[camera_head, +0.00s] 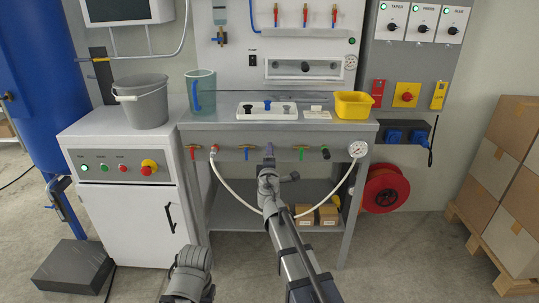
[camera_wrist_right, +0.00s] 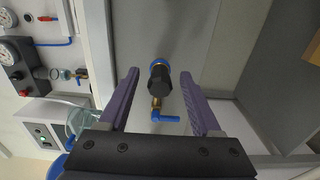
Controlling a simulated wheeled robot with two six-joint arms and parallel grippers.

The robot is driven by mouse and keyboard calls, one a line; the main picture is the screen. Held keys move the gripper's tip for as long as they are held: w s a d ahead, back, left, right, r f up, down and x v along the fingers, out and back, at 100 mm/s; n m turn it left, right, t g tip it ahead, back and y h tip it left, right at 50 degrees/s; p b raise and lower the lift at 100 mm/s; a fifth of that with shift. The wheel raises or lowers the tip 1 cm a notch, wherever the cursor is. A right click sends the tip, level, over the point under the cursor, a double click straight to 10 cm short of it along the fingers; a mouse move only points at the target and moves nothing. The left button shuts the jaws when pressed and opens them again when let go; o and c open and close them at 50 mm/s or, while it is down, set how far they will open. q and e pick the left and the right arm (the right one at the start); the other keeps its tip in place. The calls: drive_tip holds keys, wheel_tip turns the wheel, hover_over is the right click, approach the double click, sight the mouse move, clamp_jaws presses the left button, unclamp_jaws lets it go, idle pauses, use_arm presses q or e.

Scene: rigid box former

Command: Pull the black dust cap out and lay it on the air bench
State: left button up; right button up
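The black dust cap (camera_wrist_right: 160,85) shows in the right wrist view, with a blue ring behind it and a brass valve with a blue handle (camera_wrist_right: 165,117) beside it. My right gripper (camera_wrist_right: 160,73) has its two purple fingers spread, one on each side of the cap, with clear gaps to both. How deep the cap lies between the fingertips I cannot tell. In the head view my right gripper (camera_head: 268,152) is at the middle of the air bench's front and hides the cap. The grey air bench (camera_head: 225,127) has a flat top. Only a link of my left arm shows, at the bottom.
Some top near the front edge is free.

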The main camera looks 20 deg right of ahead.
clamp_jaws()
idle(0.3)
idle(0.4)
drive_tip(key=shift+s, duration=0.1)
idle(0.6)
drive_tip(key=shift+v, duration=2.9)
drive_tip(key=shift+r, duration=0.1)
wheel_tip(320, 180, up, 34)
drive_tip(key=p, duration=3.4)
